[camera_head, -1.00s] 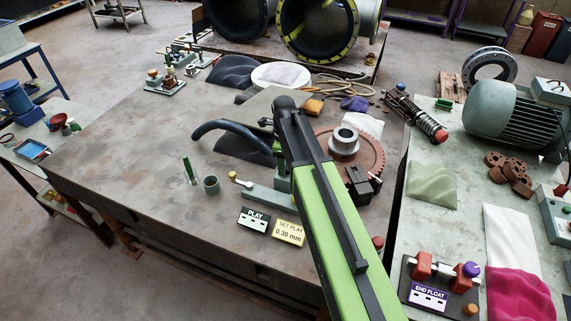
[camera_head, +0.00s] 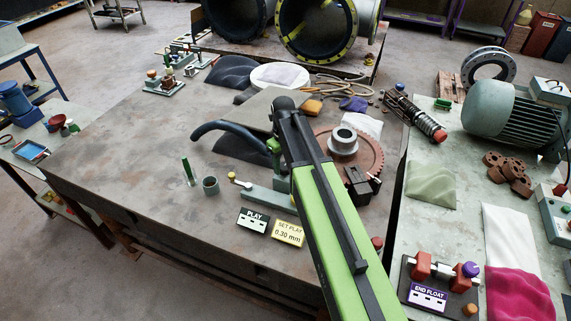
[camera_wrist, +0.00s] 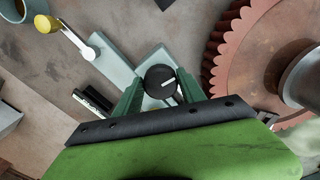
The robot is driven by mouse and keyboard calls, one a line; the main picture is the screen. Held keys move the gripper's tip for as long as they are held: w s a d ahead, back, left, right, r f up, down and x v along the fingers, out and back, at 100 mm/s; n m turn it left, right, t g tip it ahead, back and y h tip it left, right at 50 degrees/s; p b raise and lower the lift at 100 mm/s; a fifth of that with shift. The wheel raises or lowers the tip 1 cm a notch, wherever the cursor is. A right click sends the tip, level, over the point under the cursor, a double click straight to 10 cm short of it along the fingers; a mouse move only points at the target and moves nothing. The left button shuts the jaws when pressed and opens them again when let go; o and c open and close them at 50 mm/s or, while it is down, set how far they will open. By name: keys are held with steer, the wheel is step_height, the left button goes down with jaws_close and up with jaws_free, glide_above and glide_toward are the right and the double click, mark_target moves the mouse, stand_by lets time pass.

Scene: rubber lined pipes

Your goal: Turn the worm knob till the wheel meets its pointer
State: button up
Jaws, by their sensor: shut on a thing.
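The worm knob (camera_wrist: 160,81) is a dark round knob with a white line, seen from above between my gripper's fingers in the wrist view. My gripper (camera_wrist: 158,88) is shut on it, with one green finger on each side. The reddish toothed wheel (camera_wrist: 245,75) lies right of the knob in the wrist view. In the head view the wheel (camera_head: 372,150) shows behind my green arm, with a grey hub (camera_head: 343,140) on it. The arm hides the knob and part of the wheel there. A small white pointer (camera_head: 376,178) shows at the wheel's front right edge, near a dark block.
A grey base with a yellow-tipped lever (camera_head: 234,176) stands left of my arm. The PLAY (camera_head: 253,219) and SET PLAY (camera_head: 287,234) signs lie in front of it. A cup (camera_head: 210,186) and a dark curved hose (camera_head: 222,127) are further left.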

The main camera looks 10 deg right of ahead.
mark_target(284, 166)
steer(key=shift+s+d, duration=0.1)
steer(key=shift+s, duration=0.1)
steer(key=o, duration=1.4)
steer(key=shift+c, duration=0.2)
steer(key=shift+r, duration=0.15)
step_height(284, 166, up, 17)
steer(key=p, duration=1.7)
